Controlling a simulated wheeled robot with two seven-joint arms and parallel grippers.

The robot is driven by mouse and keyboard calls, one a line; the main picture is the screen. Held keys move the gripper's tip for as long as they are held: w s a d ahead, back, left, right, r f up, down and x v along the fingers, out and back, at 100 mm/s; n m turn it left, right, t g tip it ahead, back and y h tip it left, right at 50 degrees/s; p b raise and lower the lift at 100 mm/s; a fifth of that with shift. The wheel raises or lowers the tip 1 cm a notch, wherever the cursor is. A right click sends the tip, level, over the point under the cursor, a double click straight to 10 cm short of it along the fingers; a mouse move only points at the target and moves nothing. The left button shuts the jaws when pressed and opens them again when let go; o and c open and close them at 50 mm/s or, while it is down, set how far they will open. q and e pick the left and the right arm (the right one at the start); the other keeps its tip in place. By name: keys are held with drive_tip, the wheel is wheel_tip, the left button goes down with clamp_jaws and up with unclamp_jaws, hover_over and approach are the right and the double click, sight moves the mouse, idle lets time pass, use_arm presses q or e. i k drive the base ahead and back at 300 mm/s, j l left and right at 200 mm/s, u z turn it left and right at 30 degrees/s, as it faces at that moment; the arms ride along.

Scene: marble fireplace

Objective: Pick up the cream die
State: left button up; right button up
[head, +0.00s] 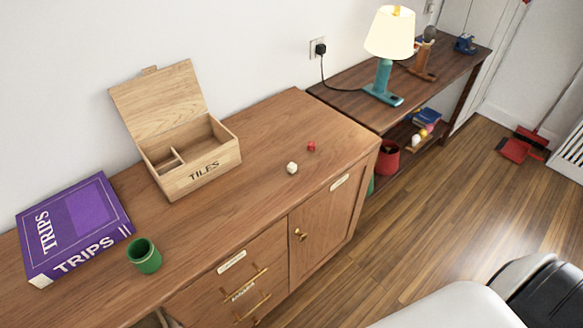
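The cream die (292,168) lies on the top of the wooden cabinet (250,220), toward its right part. A smaller-looking red die (311,146) lies just behind it and to its right, apart from it. Neither of my grippers shows in the head view. Nothing covers the cream die.
An open wooden box marked TILES (205,175) stands left of the dice. A purple TRIPS game box (75,225) and a green cup (144,255) are farther left. A lower shelf table with a teal lamp (384,80) adjoins on the right. The cabinet top around the dice is clear.

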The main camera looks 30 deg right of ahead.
sight(292, 168)
drive_tip(key=i+l+u, duration=0.1)
drive_tip(key=l, duration=0.45)
drive_tip(key=i+l+u, duration=0.15)
drive_tip(key=l, duration=0.45)
drive_tip(key=i+l+u, duration=0.1)
drive_tip(key=l, duration=0.5)
